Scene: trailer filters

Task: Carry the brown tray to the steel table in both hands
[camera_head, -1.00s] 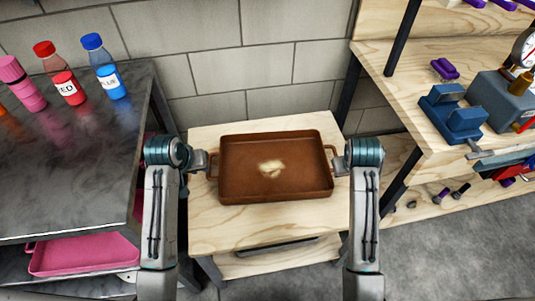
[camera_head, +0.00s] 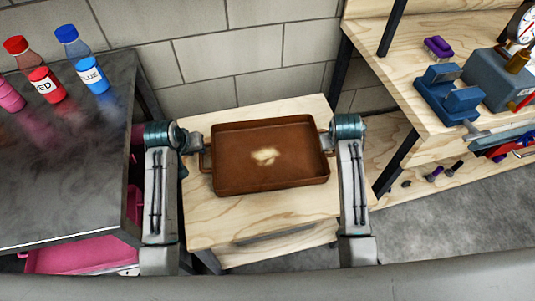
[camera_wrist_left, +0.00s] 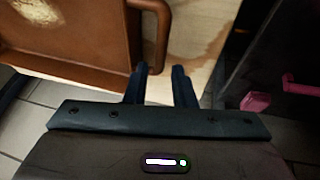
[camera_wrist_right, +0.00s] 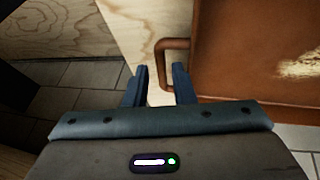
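The brown tray (camera_head: 240,180), with a pale patch inside, rests on a low light wooden table (camera_head: 230,228). Its left handle (camera_head: 207,159) is beside my left gripper (camera_head: 200,141); this handle also shows in the left wrist view (camera_wrist_left: 163,25). My left gripper's two fingers are apart (camera_wrist_left: 160,70). My right gripper (camera_head: 323,142) is at the tray's right side. Its fingers are apart too (camera_wrist_right: 160,70), close to the right handle (camera_wrist_right: 158,60). Neither gripper visibly clamps a handle. The dark steel table (camera_head: 65,150) stands at the left.
Red (camera_head: 46,86) and blue (camera_head: 95,75) bottles and a pink one (camera_head: 8,95) stand at the steel table's back. A pink tray (camera_head: 80,256) lies underneath. A wooden workbench (camera_head: 410,100) with a blue vise (camera_head: 448,95) is at right. Much of the steel tabletop is clear.

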